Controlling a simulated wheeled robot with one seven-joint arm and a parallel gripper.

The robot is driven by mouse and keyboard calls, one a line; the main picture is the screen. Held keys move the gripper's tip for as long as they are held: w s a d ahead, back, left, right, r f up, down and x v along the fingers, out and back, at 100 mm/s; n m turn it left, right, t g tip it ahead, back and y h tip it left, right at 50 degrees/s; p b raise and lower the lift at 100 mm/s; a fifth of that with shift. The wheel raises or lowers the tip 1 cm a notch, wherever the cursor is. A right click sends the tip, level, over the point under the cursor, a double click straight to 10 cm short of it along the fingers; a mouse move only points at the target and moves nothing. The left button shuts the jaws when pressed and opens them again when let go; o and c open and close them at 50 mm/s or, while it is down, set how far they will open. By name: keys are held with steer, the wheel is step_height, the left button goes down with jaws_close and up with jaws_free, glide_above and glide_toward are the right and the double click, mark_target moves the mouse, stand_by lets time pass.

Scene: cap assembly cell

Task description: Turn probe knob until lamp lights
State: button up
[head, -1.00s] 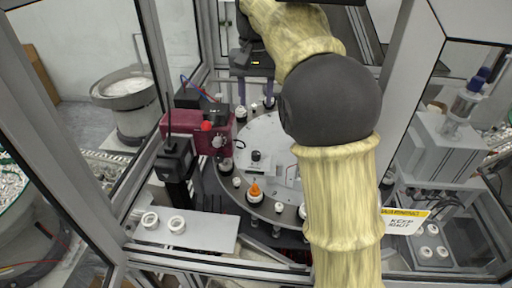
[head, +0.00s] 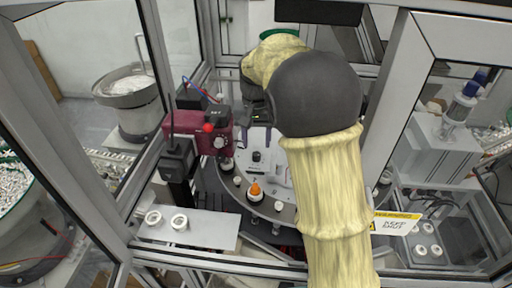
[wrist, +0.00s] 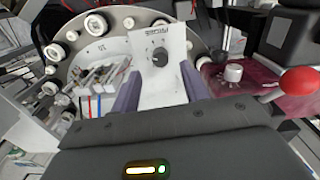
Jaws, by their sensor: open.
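The probe knob is a round black knob (wrist: 159,56) on a white panel (wrist: 163,90) with printing that reads upside down in the wrist view. In the head view the knob (head: 256,156) stands on the white panel near the dial. My gripper (wrist: 160,70) is open, its two purple fingers on either side of the panel in the picture, with the knob between and just past their tips. I see no contact with the knob. In the head view my gripper (head: 256,137) is just behind the knob. I cannot make out a lit lamp for certain.
A magenta box (head: 190,125) with a red ball lever (wrist: 300,80) stands close beside the panel. An orange dome (head: 255,188) sits on the round dial's near rim. White rings lie on a grey plate (head: 215,228) at front left. Frame posts surround the cell.

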mark_target(256, 154)
step_height(256, 154, down, 5)
steer(key=shift+p, duration=0.7)
steer(key=shift+c, duration=0.3)
jaws_close()
